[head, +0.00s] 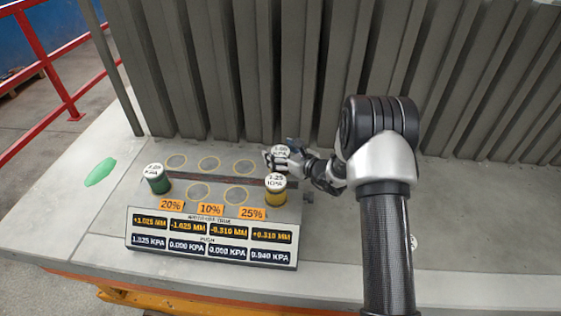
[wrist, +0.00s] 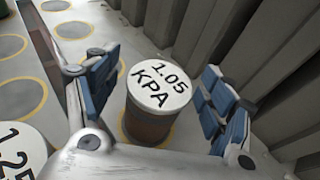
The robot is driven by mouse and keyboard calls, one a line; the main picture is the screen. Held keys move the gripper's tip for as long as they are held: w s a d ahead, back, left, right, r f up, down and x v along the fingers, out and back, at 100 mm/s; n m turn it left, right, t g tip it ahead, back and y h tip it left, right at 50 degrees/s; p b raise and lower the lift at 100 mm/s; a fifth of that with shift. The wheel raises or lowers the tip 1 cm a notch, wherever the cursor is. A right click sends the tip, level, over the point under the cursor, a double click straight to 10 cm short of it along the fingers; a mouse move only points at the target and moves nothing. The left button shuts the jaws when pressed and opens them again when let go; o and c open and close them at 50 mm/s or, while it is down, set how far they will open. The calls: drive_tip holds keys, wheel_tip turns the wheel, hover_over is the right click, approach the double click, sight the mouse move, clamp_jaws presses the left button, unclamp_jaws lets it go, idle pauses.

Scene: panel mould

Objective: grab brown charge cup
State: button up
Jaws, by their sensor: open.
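The brown charge cup (wrist: 147,127) shows in the wrist view with a white lid marked 1.05 KPA. It stands upright between the two blue-padded fingers of my open gripper (wrist: 160,100), with gaps visible on both sides. In the head view its white lid (head: 279,151) shows at the back right of the grey board, partly covered by my gripper (head: 283,157). My gripper reaches it from the right. The cup's lower part is hidden there.
A yellow cup (head: 275,192) stands just in front of my gripper. A green cup (head: 156,180) stands at the board's left. Several empty ringed spots (head: 209,164) lie between. A sign panel (head: 211,238) fronts the board. Tall grey ribs (head: 230,70) rise close behind.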

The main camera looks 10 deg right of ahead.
drive_tip(key=shift+c, duration=0.5)
drive_tip(key=c, duration=1.3)
drive_tip(key=shift+r, duration=0.1)
drive_tip(key=shift+c, duration=0.3)
drive_tip(key=shift+r, duration=0.1)
